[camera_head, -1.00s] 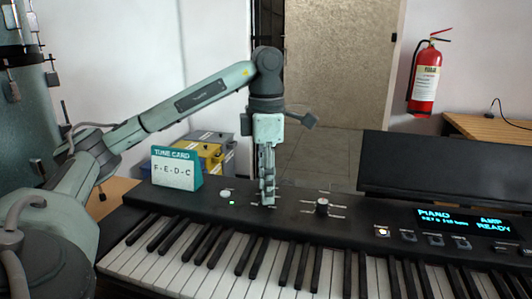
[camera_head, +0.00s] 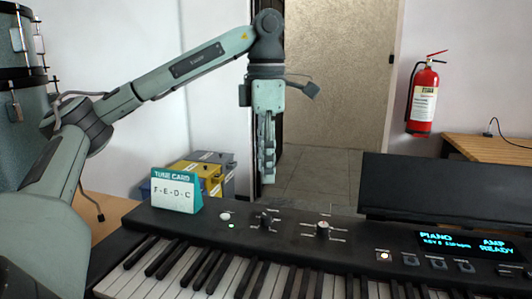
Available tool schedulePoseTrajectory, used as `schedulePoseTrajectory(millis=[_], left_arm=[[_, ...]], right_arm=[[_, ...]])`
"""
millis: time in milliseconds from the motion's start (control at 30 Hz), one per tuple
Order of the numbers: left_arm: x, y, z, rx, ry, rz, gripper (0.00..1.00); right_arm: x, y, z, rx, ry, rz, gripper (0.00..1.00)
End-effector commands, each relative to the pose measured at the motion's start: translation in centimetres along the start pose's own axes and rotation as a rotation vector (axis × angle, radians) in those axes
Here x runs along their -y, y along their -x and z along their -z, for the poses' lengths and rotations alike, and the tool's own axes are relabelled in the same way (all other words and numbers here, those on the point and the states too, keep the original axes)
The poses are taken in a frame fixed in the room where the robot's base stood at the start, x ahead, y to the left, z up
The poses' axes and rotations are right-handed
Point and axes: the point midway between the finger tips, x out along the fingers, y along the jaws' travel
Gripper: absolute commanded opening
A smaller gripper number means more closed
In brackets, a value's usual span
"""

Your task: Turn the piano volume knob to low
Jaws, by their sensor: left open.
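The black digital piano (camera_head: 180,221) runs across the lower part of the head view, its control panel behind the keys. Two knobs stand on the panel: a left knob (camera_head: 265,219) and a right knob (camera_head: 323,229) with a pale top. Their labels are too small to read, so I cannot tell which is the volume knob. My left gripper (camera_head: 267,181) points down above the left knob, open, empty and clear of it. Its fingers look close together from this side. My right gripper is out of view.
A tune card (camera_head: 174,193) reading F-E-D-C stands at the panel's left end. A lit display (camera_head: 468,243) reads PIANO and AMP READY. A dark upright board (camera_head: 445,190) rises behind the piano's right. A fire extinguisher (camera_head: 423,98) hangs on the back wall.

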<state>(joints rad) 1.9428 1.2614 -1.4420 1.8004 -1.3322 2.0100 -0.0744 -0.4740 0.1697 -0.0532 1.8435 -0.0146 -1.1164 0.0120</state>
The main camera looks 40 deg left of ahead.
Motion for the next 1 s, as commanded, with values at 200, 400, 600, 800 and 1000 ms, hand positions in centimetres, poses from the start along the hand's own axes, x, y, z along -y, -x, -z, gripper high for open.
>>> schedulePoseTrajectory(millis=[200,400,600,800,1000], left_arm=[[0.0,1.6,-0.1,0.002,-0.001,-0.002,0.41],[0.0,1.9,0.0,0.000,0.000,-0.001,0.41],[0.0,1.9,0.0,0.000,0.000,0.000,0.41],[0.0,1.9,0.0,0.000,0.000,-0.001,0.41],[0.0,1.8,0.0,0.000,0.000,-0.001,0.41]], right_arm=[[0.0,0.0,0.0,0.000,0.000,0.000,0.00],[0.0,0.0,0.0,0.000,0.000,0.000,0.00],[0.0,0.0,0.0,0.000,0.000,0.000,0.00],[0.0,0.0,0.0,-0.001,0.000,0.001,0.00],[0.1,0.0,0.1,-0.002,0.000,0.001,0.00]])
